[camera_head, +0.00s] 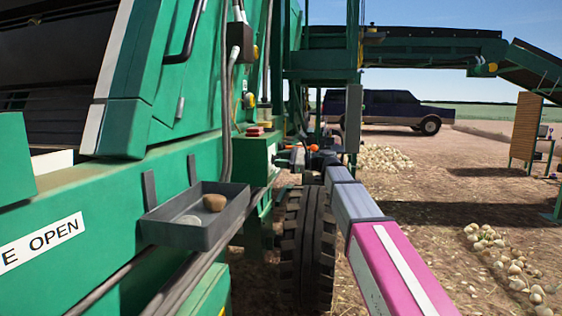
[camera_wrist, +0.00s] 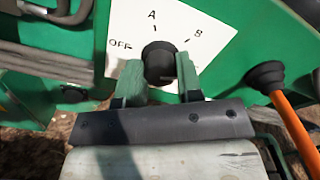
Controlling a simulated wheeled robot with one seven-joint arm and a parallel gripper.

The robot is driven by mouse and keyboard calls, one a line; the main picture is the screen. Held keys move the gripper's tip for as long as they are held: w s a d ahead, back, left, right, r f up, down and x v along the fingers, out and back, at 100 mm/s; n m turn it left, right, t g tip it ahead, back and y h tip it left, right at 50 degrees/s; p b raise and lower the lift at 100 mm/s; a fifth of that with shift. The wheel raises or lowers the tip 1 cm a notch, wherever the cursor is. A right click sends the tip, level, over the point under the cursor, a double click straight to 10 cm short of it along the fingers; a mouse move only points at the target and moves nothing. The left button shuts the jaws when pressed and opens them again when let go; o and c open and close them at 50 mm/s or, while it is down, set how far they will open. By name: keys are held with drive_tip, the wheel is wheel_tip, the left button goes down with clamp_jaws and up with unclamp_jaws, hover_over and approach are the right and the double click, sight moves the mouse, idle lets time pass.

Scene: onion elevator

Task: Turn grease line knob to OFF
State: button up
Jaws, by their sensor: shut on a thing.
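The grease line knob (camera_wrist: 159,60) is a round black knob on a white plate (camera_wrist: 118,30) in the wrist view. The plate is marked OFF at left, A at top and B at right. My gripper (camera_wrist: 158,72) is shut on the knob, one green finger on each side. I cannot make out a pointer on the knob, so its setting is unclear. In the head view my arm reaches forward to the green machine; the knob cannot be made out there.
An orange rod (camera_wrist: 296,130) with a black end stands close right of my gripper. Grey hoses (camera_wrist: 50,62) run at left. In the head view a grey tray (camera_head: 198,232) juts from the machine, and a large tire (camera_head: 307,240) stands below my arm. Open ground lies right.

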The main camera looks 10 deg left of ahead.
drive_tip(key=shift+f+n, duration=0.15)
drive_tip(key=shift+n, duration=7.95)
drive_tip(key=shift+f+n, duration=0.15)
drive_tip(key=shift+n, duration=7.95)
drive_tip(key=o, duration=0.9)
drive_tip(key=shift+o, duration=0.2)
drive_tip(key=shift+d, duration=0.1)
